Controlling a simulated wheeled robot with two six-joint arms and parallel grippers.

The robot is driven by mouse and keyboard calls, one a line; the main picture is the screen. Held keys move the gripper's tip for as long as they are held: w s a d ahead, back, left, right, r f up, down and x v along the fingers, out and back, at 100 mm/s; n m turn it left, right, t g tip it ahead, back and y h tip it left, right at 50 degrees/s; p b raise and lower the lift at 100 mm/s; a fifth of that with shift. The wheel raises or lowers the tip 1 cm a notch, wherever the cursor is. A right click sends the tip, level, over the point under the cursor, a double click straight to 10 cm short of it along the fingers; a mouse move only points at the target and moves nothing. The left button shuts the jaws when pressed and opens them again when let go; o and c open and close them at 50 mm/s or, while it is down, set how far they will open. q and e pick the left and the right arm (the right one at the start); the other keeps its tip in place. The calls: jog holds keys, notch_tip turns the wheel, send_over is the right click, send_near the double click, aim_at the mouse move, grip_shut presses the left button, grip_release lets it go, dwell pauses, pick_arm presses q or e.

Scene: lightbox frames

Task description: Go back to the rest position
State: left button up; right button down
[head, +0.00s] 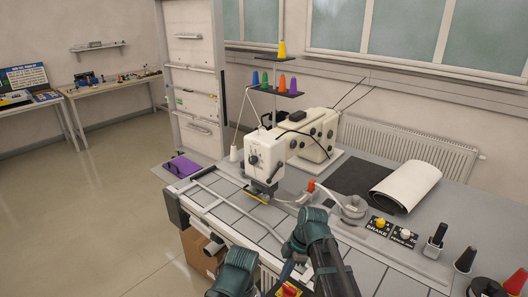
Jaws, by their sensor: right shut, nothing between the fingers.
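My right arm (325,262) reaches in from the bottom edge, dark with teal joints, bent at the top. Its gripper (289,267) hangs below the bend, over the front edge of the sewing table. It is small and partly hidden, shut and empty. Part of my left arm (235,268) shows at the bottom, left of it; the left gripper itself is not visible.
A white sewing machine (300,135) stands on the grey table (225,182), with coloured thread cones (282,80) above. A white roll (405,187), a black mat (350,177), yellow and white knobs (381,223) and dark spools (466,259) lie to the right. Floor at left is clear.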

jog(key=s+a+f+m+h+b, duration=0.2)
jog(key=s+f+m+h+b, duration=0.2)
jog(key=s+f+m, duration=0.3)
jog(key=s+m+b, duration=0.1)
jog(key=s+m, duration=0.4)
jog(key=m, duration=0.3)
jog(key=shift+m+t+h+b, duration=0.3)
jog(key=shift+m+h, duration=0.1)
